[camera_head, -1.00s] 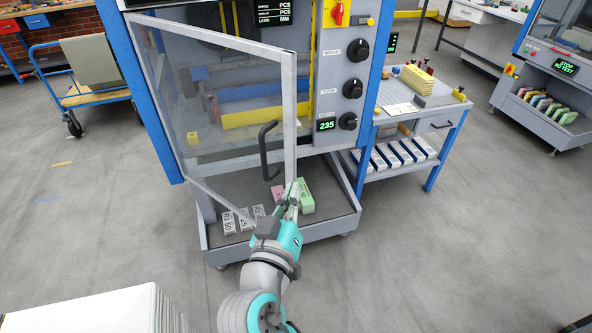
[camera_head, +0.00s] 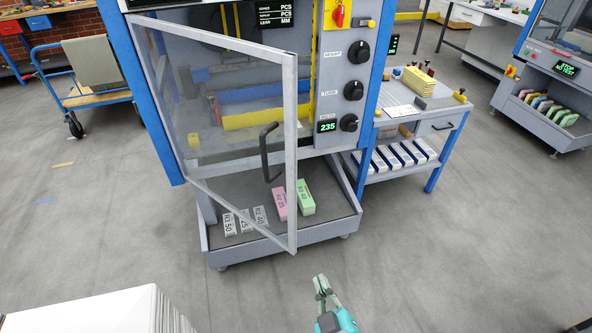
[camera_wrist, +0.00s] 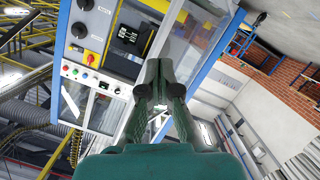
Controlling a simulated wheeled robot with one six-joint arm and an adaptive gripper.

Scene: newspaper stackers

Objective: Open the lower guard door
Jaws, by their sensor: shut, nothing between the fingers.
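The lower guard door (camera_head: 288,160) is a clear panel in a grey frame on the front of the blue-framed machine. It stands ajar, swung out from its left side, with its free right edge in front of the opening. My gripper (camera_head: 321,280) is low in front of the machine, below and right of the door's lower corner, apart from the door and handle. In the wrist view its fingers (camera_wrist: 158,66) are together and empty, with the machine's panel beyond.
A grey tray (camera_head: 240,258) below the door holds several labelled blocks. A control panel with black dials (camera_head: 350,90) is right of the door. A side table (camera_head: 440,112) stands further right. White stacked sheets (camera_head: 110,312) are at lower left. Floor right of my gripper is clear.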

